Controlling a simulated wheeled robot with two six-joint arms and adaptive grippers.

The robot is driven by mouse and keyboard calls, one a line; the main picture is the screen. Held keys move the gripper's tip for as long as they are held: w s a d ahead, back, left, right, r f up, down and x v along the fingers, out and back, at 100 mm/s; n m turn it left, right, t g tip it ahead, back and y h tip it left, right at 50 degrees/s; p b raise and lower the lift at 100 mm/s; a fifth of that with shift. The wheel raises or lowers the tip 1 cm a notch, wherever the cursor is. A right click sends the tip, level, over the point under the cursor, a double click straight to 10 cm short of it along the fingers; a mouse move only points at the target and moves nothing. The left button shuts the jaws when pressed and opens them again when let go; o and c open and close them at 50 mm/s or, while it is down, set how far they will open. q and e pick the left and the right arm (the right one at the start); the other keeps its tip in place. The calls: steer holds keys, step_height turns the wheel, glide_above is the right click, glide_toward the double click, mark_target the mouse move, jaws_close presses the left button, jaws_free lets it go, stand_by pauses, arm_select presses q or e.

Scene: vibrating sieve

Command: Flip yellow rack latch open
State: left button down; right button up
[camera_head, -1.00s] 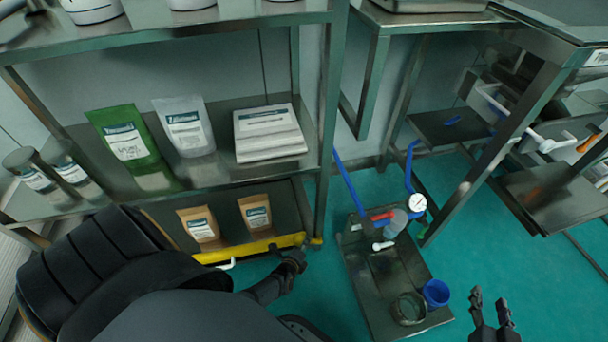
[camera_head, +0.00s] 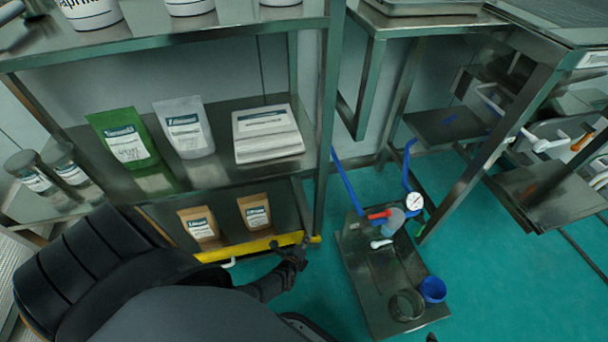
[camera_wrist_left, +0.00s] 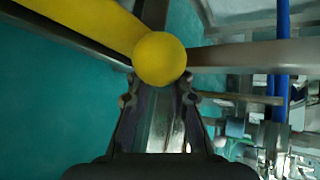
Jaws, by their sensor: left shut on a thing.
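The yellow latch bar (camera_head: 262,246) runs along the front of the lowest rack shelf, low and roughly level in the head view. In the left wrist view the yellow bar (camera_wrist_left: 88,18) ends in a round yellow knob (camera_wrist_left: 160,59). My left gripper (camera_head: 298,256) is at the right end of the bar, by the rack's front post. In the left wrist view its fingers (camera_wrist_left: 160,88) are shut on the knob, which hides the fingertips. My right gripper is out of view, though a small dark piece shows at the bottom edge of the head view.
The steel rack (camera_head: 324,130) holds a green pouch (camera_head: 126,139), a white pouch (camera_head: 184,127) and brown bags (camera_head: 199,225). A low metal platform (camera_head: 375,285) stands to the right, with a gauge (camera_head: 415,200) and a blue cup (camera_head: 433,290). Teal floor is open around it.

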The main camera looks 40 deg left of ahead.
arm_select(q)
steer(key=c, duration=1.2)
jaws_free()
steer(key=v, duration=1.2)
steer(key=shift+s, duration=0.1)
